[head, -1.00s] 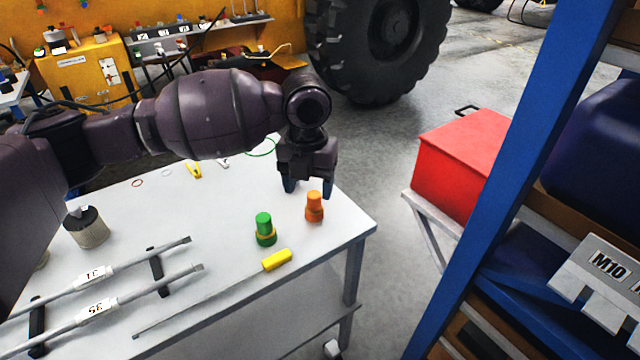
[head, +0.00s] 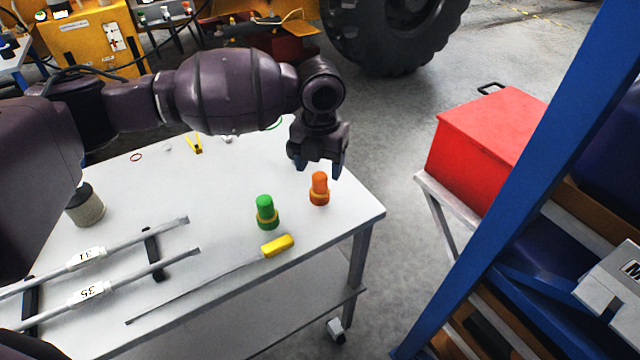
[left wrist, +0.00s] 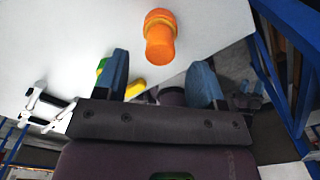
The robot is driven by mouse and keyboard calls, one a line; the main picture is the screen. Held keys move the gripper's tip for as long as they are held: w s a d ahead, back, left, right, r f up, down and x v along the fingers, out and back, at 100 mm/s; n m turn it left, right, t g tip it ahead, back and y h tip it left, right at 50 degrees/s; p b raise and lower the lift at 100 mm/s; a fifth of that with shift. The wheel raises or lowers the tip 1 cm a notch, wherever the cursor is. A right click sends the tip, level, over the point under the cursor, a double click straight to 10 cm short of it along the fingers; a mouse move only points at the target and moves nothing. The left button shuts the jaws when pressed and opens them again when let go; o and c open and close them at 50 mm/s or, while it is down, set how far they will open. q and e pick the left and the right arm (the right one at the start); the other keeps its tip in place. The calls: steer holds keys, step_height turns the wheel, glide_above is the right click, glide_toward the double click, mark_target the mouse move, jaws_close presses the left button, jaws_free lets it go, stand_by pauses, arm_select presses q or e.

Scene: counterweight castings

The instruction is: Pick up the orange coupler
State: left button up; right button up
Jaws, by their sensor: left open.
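The orange coupler (head: 319,188) stands upright near the right end of the white cart top. It also shows in the left wrist view (left wrist: 160,38), ahead of the fingers and roughly between their lines. My left gripper (head: 318,165) is open and empty, pointing down above and just behind the coupler in the head view, apart from it. In the left wrist view its two blue fingertips (left wrist: 160,78) are spread wide.
A green coupler (head: 266,212) stands left of the orange one. A yellow-handled screwdriver (head: 277,245) lies in front. Two long numbered bars (head: 100,290) lie at left. A red box (head: 485,135) and blue shelf post (head: 520,180) stand right, beyond the cart.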

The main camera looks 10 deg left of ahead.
mark_target(320, 176)
arm_select(q)
step_height(320, 176, down, 5)
steer(key=shift+w+r+b, duration=0.1)
steer(key=shift+b, duration=0.2)
arm_select(e)
steer(key=shift+w+a+f, duration=0.1)
steer(key=shift+a+f, duration=0.1)
steer(key=shift+f, duration=0.2)
arm_select(q)
steer(key=c, duration=1)
arm_select(e)
steer(key=shift+d, duration=0.2)
arm_select(q)
steer(key=shift+r, duration=0.1)
step_height(320, 176, up, 9)
steer(key=shift+f+p, duration=0.2)
steer(key=shift+p, duration=0.45)
steer(key=shift+r+p, duration=0.65)
steer(key=shift+r, duration=5.05)
arm_select(e)
steer(key=shift+s+d+r, duration=0.1)
steer(key=shift+s+r, duration=0.1)
steer(key=shift+r, duration=0.25)
steer(key=shift+s+d+r, duration=0.1)
steer(key=shift+s+r, duration=0.05)
steer(key=shift+r, duration=0.25)
